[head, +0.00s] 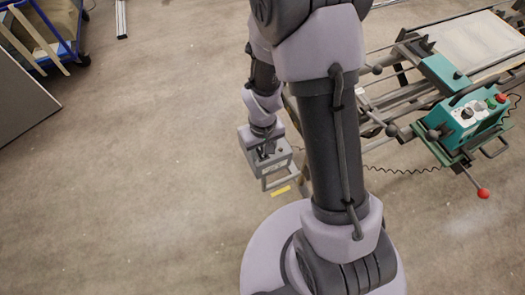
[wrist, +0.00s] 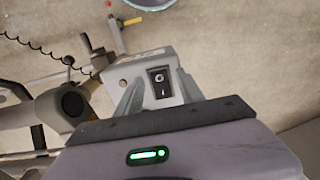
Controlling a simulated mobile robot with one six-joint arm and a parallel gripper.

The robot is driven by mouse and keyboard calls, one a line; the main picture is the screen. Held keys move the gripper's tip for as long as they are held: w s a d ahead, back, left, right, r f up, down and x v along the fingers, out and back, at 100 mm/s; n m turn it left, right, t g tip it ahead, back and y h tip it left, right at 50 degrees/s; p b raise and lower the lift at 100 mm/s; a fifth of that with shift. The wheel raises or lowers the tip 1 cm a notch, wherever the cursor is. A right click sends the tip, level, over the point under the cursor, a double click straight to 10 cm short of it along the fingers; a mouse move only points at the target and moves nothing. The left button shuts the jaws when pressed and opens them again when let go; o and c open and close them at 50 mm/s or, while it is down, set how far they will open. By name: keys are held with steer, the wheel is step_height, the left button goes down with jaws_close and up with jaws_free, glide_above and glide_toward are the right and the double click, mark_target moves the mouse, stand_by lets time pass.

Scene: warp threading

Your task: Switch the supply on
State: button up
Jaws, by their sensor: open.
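A grey box (wrist: 145,65) with a black rocker switch (wrist: 159,84) on its face is in the wrist view. The switch carries a round mark above and a bar mark below. I cannot tell which side is pressed in. My gripper (wrist: 162,77) is open, its two grey fingers apart on either side of the switch in the picture. Contact cannot be made out. In the head view my gripper (head: 278,178) hangs left of my column. The switch cannot be made out there.
A teal control box (head: 467,117) with knobs and a red button sits on a metal frame at the right. A red-knobbed lever (head: 483,193) sticks out below it. A coiled black cord (head: 395,170) runs left of it. A blue cart (head: 50,40) stands at upper left. The left floor is mostly clear.

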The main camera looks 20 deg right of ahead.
jaws_close()
steer(key=shift+r+g+p, duration=0.4)
steer(key=shift+r+p, duration=0.05)
steer(key=shift+p, duration=0.75)
steer(key=shift+w+g+p, duration=0.2)
steer(key=shift+g+p, duration=0.4)
steer(key=shift+p, duration=0.35)
steer(key=shift+w+f+g+p, duration=0.25)
steer(key=shift+g+p, duration=0.3)
steer(key=shift+g, duration=0.15)
jaws_free()
